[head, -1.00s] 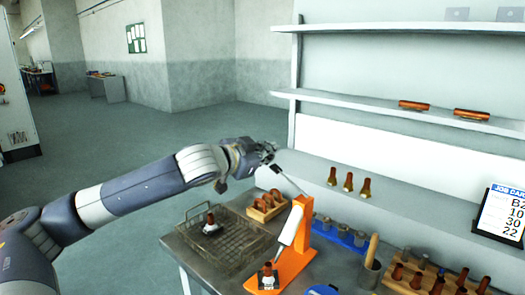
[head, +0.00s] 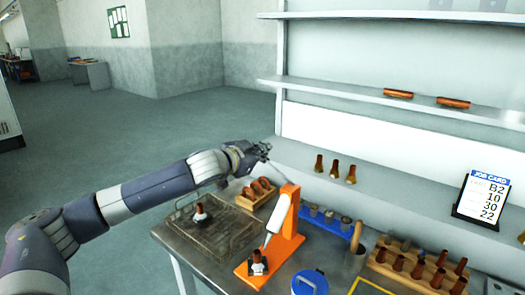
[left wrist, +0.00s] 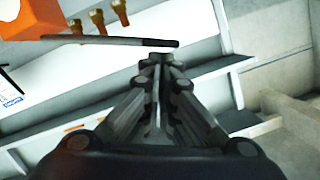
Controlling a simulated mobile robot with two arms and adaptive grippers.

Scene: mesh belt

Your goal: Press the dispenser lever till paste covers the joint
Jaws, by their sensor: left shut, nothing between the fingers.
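An orange dispenser stand (head: 291,215) is on the bench, holding a white syringe (head: 277,215) tilted with its nozzle down. Below the nozzle, a copper joint (head: 258,259) stands on the orange base. The grey lever (head: 277,172) slants up and left from the stand's top; in the left wrist view it is a bar with a dark tip (left wrist: 165,43). My right gripper is not in view.
A mesh tray (head: 185,248) with a fitting (head: 200,212) lies left. A wooden holder (head: 247,203) with copper pieces is behind the stand. A blue-lidded tub (head: 309,283), a wooden rack (head: 400,283) and a job card (head: 487,197) are right.

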